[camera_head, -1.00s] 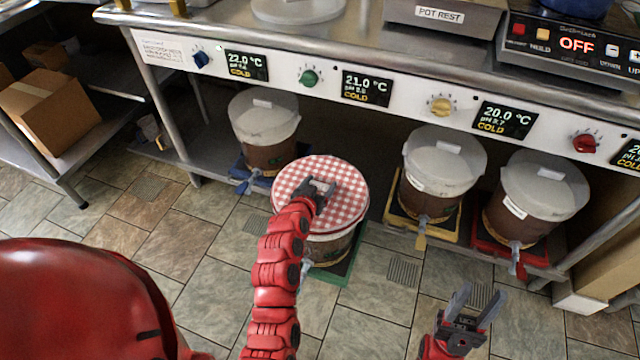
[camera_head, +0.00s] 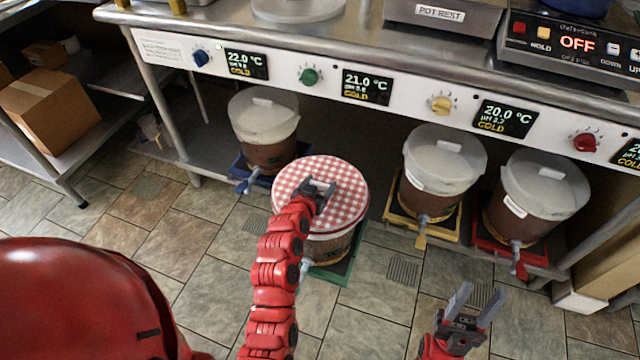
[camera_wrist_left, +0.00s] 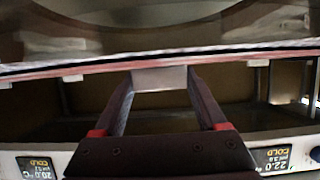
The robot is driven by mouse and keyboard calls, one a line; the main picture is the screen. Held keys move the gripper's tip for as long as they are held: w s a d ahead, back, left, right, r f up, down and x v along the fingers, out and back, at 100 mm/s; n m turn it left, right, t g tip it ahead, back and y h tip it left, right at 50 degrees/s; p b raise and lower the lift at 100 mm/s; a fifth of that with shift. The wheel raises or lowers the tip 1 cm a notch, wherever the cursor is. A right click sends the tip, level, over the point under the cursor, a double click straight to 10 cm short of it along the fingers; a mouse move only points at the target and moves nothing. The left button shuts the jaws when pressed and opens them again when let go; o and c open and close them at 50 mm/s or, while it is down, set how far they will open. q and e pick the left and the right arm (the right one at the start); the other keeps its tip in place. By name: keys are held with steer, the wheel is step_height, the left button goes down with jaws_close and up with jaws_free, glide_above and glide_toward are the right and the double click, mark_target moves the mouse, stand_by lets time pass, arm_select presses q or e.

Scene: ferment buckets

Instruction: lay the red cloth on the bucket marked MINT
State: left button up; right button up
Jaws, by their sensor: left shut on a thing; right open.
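The red-and-white checked cloth (camera_head: 345,205) lies flat and round over the top of a bucket (camera_head: 330,248) that stands forward of the others on a green tray (camera_head: 350,262). My left gripper (camera_head: 319,187) is over the cloth's upper middle, shut on a small pale handle-like piece, which shows between the fingertips in the left wrist view (camera_wrist_left: 160,78). The cloth's left part is partly hidden by my left arm. No MINT marking is readable on any bucket. My right gripper (camera_head: 475,303) is open and empty above the floor at the lower right.
Lidded buckets stand on the low shelf: one on a blue tray (camera_head: 264,120), one on a yellow tray (camera_head: 443,160), one on a red tray (camera_head: 540,190). The counter's panel (camera_head: 420,97) overhangs them. The tiled floor (camera_head: 390,318) in front is mostly clear.

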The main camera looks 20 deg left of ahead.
stand_by(0.3)
arm_select(q)
steer(key=o, duration=1.3)
steer(key=shift+r+p, duration=2.2)
steer(key=shift+r, duration=1.25)
